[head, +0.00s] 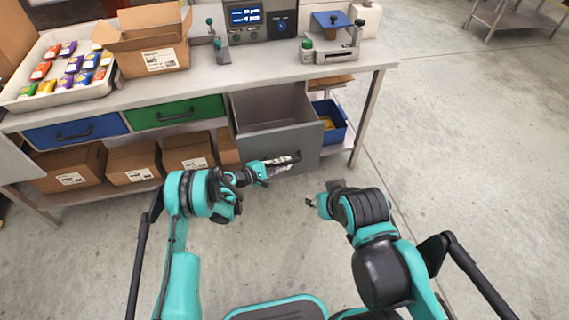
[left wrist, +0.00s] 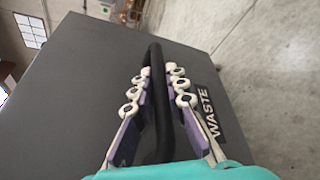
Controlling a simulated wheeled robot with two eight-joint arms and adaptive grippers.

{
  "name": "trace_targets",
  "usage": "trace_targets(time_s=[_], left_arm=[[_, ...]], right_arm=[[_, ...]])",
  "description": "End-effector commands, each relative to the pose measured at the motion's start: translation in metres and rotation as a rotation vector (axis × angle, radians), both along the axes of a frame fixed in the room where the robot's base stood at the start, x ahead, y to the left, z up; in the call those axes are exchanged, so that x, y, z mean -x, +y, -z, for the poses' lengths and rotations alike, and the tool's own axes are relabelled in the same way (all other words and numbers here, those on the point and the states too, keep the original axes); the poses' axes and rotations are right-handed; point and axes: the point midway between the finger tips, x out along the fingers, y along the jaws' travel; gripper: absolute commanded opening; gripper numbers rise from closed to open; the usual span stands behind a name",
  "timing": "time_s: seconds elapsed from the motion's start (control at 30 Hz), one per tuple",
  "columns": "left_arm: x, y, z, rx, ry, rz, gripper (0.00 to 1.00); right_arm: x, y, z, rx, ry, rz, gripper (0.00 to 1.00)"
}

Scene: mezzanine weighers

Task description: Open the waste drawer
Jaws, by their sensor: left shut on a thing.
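The grey waste drawer (head: 281,142) is pulled out from under the bench, and its empty-looking inside shows from above in the head view. Its front, with a "WASTE" label (left wrist: 209,113), fills much of the left wrist view. My left gripper (head: 284,161) is at the drawer front, its fingers on both sides of the black bar handle (left wrist: 158,95), shut on it. My right gripper (head: 309,202) is apart from the drawer, over the floor to its right; its fingers are too small to tell open from shut.
A blue drawer (head: 75,133) and a green drawer (head: 177,112) are closed to the left. Cardboard boxes (head: 132,163) stand on the shelf below. A blue bin (head: 331,120) is right of the waste drawer, near the table leg (head: 368,117). The floor at the right is clear.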

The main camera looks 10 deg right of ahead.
Motion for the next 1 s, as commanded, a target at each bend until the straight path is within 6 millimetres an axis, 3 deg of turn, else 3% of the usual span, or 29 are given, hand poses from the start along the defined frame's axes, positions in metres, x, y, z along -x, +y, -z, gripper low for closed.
trace_targets(time_s=[0.53,0.57,0.6,0.63,1.0], left_arm=[[-0.0004,0.0004,-0.0003,0.001,0.001,-0.002,0.0],[-0.0004,0.0004,-0.0003,0.001,0.001,-0.002,0.21],[-0.0004,0.0004,-0.0003,0.001,0.001,-0.002,0.31],[-0.0004,0.0004,-0.0003,0.001,0.001,-0.002,0.34],[0.0012,0.0056,-0.0016,0.001,0.0,-0.002,0.34]], right_arm=[[-0.0001,0.0,-0.0002,0.0,0.0,0.0,0.4],[-0.0001,0.0,-0.0002,0.0,0.0,0.0,0.4],[0.0,0.0,-0.0001,0.0,0.0,0.0,0.4],[0.0,0.0,-0.0001,0.0,0.0,0.0,0.4],[0.0,0.0,-0.0001,0.0,0.0,0.0,0.4]])
